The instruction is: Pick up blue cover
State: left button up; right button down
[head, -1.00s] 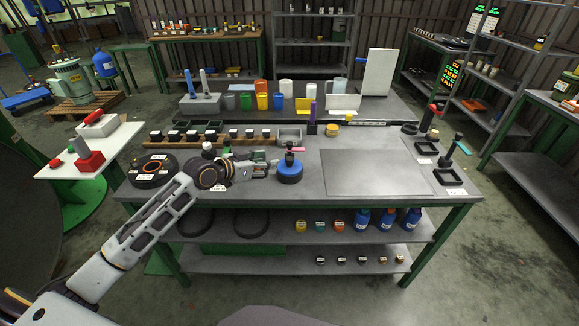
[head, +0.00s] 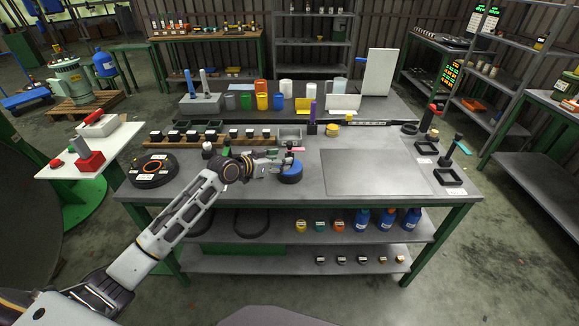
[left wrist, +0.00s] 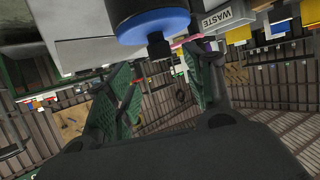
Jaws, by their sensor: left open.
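The blue cover (head: 290,177) is a round blue disc with a dark upright knob. It sits on the workbench (head: 312,195) near the front, left of the grey mat. My left gripper (head: 283,162) is at its knob, partly covering it in the head view. In the left wrist view, the blue cover (left wrist: 152,26) is at the top, its black knob pointing down toward the gap between the open green-padded fingers (left wrist: 165,88). The fingers lie to either side below the knob. I cannot tell whether they touch it. My right gripper is out of view.
A grey mat (head: 378,171) lies right of the cover. A black ring-shaped part (head: 153,173) is at the bench's left end. A row of dark parts (head: 213,136) and a grey bin (head: 291,135) stand behind. The front bench beside the cover is clear.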

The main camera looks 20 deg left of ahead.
pick_arm(q)
jog(key=shift+f+x, duration=0.25)
jog(key=shift+x, duration=2.25)
jog(key=shift+a+f, duration=0.1)
jog(key=shift+a, duration=0.05)
grip_shut()
